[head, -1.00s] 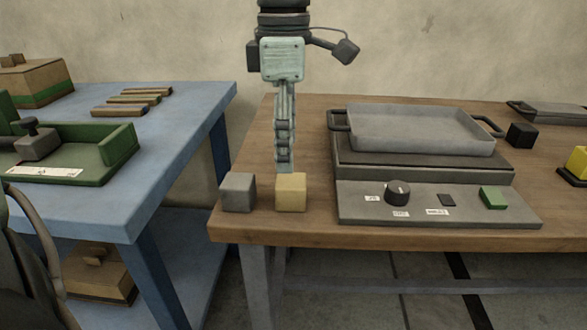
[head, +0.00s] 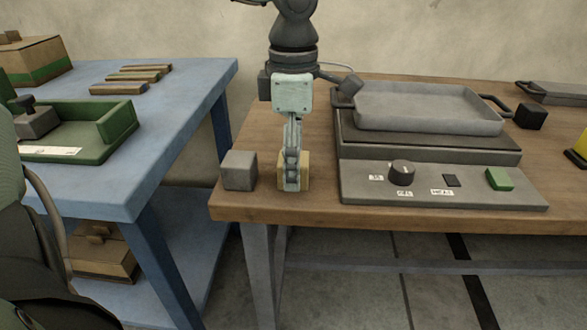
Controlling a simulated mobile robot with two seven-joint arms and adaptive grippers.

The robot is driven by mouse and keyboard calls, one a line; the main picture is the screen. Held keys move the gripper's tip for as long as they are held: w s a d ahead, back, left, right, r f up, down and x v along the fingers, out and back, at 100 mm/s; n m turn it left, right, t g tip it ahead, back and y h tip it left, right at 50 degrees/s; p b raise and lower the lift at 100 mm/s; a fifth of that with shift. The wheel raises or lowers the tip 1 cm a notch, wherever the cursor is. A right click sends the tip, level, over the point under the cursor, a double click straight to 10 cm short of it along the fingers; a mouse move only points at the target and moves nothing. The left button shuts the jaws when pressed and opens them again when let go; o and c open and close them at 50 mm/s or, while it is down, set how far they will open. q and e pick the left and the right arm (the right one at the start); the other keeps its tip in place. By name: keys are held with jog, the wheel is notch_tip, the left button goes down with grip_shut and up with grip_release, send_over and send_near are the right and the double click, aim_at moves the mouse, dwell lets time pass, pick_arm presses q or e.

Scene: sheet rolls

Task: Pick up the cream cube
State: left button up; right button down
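The cream cube (head: 305,172) stands on the wooden table (head: 262,208) near its front left corner, just right of a grey cube (head: 239,171). My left gripper (head: 292,182) points straight down at the cream cube and is seen edge-on. Its near finger covers the middle of the cube's front, with cream showing on both sides. The far finger is hidden, so I cannot tell whether the fingers are open or shut on the cube. The cube appears to rest on the table. My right gripper is out of view.
A hotplate (head: 356,189) with a knob, a green button and a grey tray (head: 425,124) stands close on the right. A black cube (head: 530,117) is farther right. A blue table (head: 185,108) with a green tray (head: 118,130) is across a gap on the left.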

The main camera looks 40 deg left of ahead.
pick_arm(q)
jog(key=shift+c, duration=0.6)
jog(key=c, duration=1.2)
